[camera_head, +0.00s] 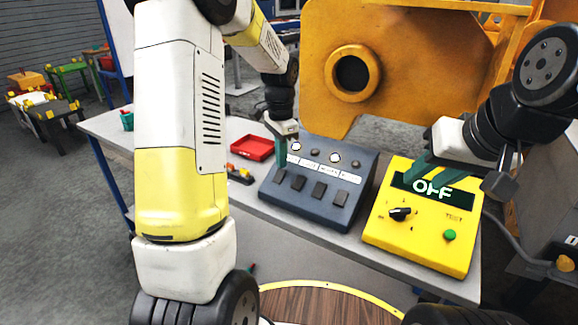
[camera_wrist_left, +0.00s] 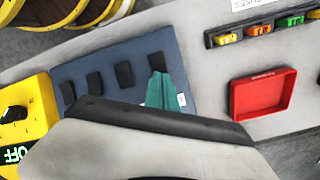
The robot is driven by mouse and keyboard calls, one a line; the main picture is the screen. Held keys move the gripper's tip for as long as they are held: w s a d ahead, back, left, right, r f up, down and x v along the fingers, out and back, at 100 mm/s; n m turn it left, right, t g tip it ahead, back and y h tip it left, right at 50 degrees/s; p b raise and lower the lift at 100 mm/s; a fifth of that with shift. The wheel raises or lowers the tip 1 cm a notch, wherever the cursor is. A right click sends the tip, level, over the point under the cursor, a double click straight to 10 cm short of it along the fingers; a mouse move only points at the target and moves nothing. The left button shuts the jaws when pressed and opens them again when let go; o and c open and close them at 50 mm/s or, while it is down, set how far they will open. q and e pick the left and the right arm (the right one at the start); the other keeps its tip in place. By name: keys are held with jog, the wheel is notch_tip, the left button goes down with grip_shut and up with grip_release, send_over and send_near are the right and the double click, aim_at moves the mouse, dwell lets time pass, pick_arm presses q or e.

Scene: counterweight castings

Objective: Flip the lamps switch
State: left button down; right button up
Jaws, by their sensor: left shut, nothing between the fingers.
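A dark blue sloped switch panel (camera_head: 311,212) stands on the table with a row of several black rocker switches. A white label strip and small round lamps are above them; two lamps look lit white. The label words are too small to read, so I cannot tell which switch is marked lamps. My left gripper (camera_head: 281,158) is shut and empty at the panel's left end, just above the leftmost switch (camera_head: 280,176). In the left wrist view its teal fingertips (camera_wrist_left: 160,88) overlap the end switch (camera_wrist_left: 156,63); contact is unclear. My right gripper (camera_head: 431,172) is open above the yellow box.
A yellow box (camera_head: 376,240) with an OFF display, black knob and green button stands right of the panel. A red tray (camera_head: 251,148) and a rack of coloured pieces (camera_wrist_left: 257,34) lie to the left. A large orange casting (camera_head: 420,60) stands behind the table.

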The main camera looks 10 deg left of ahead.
aim_at(281, 171)
pick_arm(q)
jog(key=shift+f, duration=0.7)
dwell(0.3)
jog(key=shift+r, duration=3.55)
jog(key=s+r+n+t+h, duration=0.1)
jog(key=s+r+n+t, duration=0.25)
jog(key=s+r, duration=0.65)
jog(key=s+d+n+t+h, duration=0.1)
jog(key=s+n, duration=0.5)
jog(key=s, duration=0.8)
jog(key=shift+s+d+f+t, duration=0.15)
jog(key=shift+d+f+t, duration=0.2)
jog(key=shift+d+t, duration=0.4)
